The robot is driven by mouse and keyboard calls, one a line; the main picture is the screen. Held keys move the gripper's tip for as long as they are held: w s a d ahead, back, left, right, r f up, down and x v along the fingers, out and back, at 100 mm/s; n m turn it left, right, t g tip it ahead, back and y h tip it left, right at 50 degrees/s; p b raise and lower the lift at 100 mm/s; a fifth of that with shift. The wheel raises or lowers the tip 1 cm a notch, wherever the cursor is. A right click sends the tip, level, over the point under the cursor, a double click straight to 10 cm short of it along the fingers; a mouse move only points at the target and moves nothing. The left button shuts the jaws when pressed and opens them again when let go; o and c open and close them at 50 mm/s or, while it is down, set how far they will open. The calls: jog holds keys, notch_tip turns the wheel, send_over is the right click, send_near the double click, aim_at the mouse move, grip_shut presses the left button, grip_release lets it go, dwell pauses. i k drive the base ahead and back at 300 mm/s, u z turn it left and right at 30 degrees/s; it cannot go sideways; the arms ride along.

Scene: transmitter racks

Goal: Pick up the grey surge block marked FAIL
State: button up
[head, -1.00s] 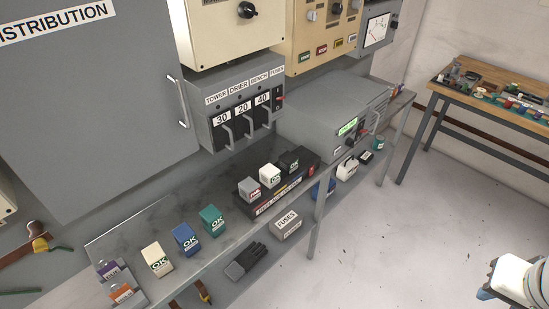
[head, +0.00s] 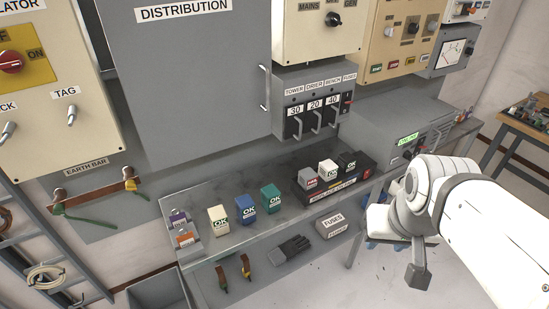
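The grey surge block (head: 308,179) sits at the left end of a black base unit (head: 342,192) on the shelf. It has a red label, too small to read for certain. A white block (head: 328,169) and a black block (head: 347,161) marked OK sit beside it in the same row. My gripper (head: 419,276) shows as a dark grey piece below my white arm at the right, in front of the shelf and apart from the block. Its fingers are not clear enough to tell open from shut.
Loose cream (head: 218,220), blue (head: 245,209) and teal (head: 270,198) blocks stand on the shelf (head: 310,221) left of the base unit. Purple (head: 179,217) and orange (head: 186,239) ones stand farther left. A fuses box (head: 332,224) and dark glove (head: 289,249) lie below.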

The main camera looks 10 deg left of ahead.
aim_at(308, 178)
jog(key=u, duration=0.05)
jog(key=i, duration=1)
jog(key=u, duration=0.05)
